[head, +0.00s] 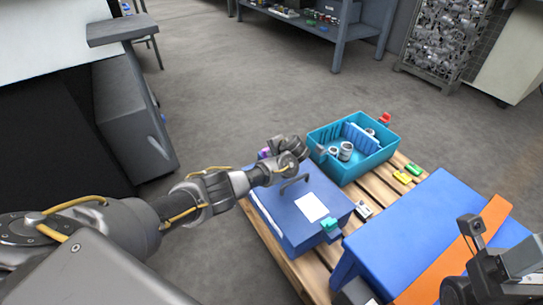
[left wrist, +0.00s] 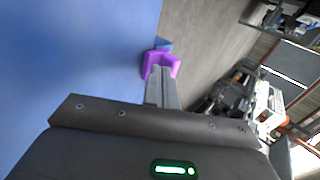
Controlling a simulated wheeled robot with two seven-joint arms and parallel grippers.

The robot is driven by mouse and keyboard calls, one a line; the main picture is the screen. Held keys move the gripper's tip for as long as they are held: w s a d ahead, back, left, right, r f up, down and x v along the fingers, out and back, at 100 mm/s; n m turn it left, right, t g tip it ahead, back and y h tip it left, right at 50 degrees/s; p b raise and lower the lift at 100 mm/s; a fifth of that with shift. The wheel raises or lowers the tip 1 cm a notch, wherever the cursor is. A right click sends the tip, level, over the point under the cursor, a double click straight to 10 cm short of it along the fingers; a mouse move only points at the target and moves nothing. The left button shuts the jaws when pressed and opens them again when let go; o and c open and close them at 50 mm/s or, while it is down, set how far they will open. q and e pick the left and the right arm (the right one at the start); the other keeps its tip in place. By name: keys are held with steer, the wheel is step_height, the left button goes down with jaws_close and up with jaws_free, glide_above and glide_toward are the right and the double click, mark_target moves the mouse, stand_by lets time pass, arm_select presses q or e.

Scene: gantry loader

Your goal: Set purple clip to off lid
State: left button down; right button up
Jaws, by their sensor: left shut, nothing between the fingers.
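The blue case (head: 276,219) stands on the wooden pallet, with a dark handle (head: 295,183) and a white label (head: 311,206) on its lid. The purple clip (head: 264,154) is at the far edge of the lid, partly hidden by my left gripper (head: 290,150). In the left wrist view the purple clip (left wrist: 161,65) is U-shaped and sits at the lid's edge. My left gripper's fingers (left wrist: 160,85) are shut and empty, their tips at the clip; I cannot tell whether they touch it. A teal clip (head: 331,224) is on the near edge. My right gripper (head: 495,275) shows at lower right, its jaws unclear.
A teal crate (head: 340,170) with grey cylindrical parts stands behind the case. A larger blue box (head: 410,220) with an orange strip (head: 460,250) is at right. Small yellow and green pieces (head: 408,174) lie on the pallet (head: 272,252). Open floor lies beyond.

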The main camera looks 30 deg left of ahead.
arm_select(q)
steer(key=shift+w+a, duration=0.4)
steer(key=shift+a, duration=0.2)
steer(key=shift+w+a, duration=0.35)
steer(key=shift+a, duration=0.25)
